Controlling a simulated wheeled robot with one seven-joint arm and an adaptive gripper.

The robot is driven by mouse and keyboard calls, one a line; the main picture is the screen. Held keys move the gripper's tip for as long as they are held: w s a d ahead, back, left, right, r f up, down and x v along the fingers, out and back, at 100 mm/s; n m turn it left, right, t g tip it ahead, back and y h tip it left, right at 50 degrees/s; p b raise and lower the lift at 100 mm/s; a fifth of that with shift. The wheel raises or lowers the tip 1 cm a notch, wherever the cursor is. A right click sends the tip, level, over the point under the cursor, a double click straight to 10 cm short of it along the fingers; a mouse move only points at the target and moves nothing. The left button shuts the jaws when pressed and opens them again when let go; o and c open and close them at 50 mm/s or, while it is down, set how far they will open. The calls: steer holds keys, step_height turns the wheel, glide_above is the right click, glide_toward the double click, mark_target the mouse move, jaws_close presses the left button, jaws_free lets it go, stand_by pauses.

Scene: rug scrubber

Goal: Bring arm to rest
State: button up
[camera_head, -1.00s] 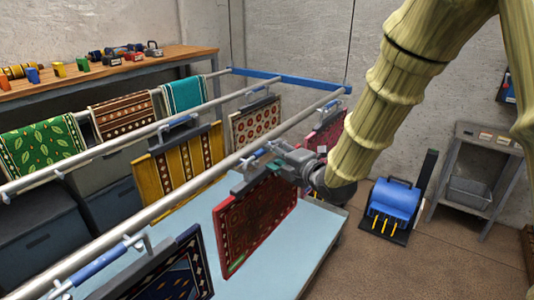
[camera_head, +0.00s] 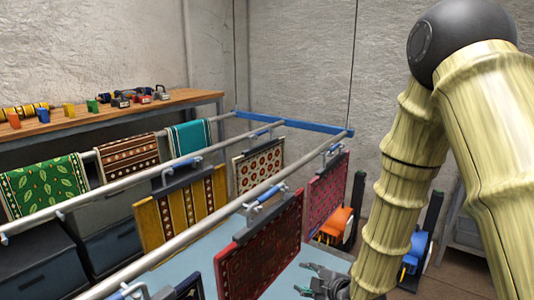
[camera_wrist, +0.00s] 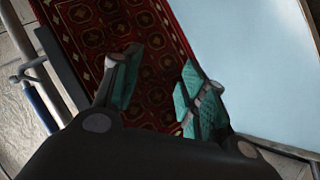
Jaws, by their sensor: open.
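My gripper (camera_head: 322,282) is at the lower middle of the head view, low and to the right of a dark red patterned rug (camera_head: 262,250). Its fingers are spread with nothing between them, and a gap shows between it and the rug. In the wrist view, my open gripper (camera_wrist: 160,78) has teal pads on its fingers, and the red rug (camera_wrist: 95,30) shows behind them. My arm (camera_head: 395,190) bends down from a raised elbow at the upper right. The rug hangs from a dark clamp bar on the front rail (camera_head: 210,232).
More rugs hang nearby, including a yellow striped one (camera_head: 162,220) and a red one (camera_head: 327,195) at the rails' far end. A pale blue surface (camera_wrist: 245,50) lies beneath. An orange machine (camera_head: 336,225) and a blue one (camera_head: 415,250) stand on the floor behind my arm.

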steer(key=s+d+f+m+g+h, duration=0.25)
steer(key=s+f+m, duration=0.35)
steer(key=f, duration=0.6)
steer(key=s+d+f+m+g, duration=0.2)
steer(key=s+f, duration=0.4)
steer(key=s, duration=0.4)
steer(key=s+d+f+m+g+h, duration=0.1)
steer(key=s+d+f+m+g, duration=0.2)
steer(key=s, duration=0.7)
steer(key=s+d+f+m+g+h, duration=0.1)
steer(key=s+d+f+m+g, duration=0.2)
steer(key=s+f+m, duration=0.3)
steer(key=s+f, duration=0.4)
steer(key=s, duration=0.1)
steer(key=shift+d+f, duration=0.2)
steer(key=shift+f, duration=0.1)
steer(key=shift+h, duration=0.25)
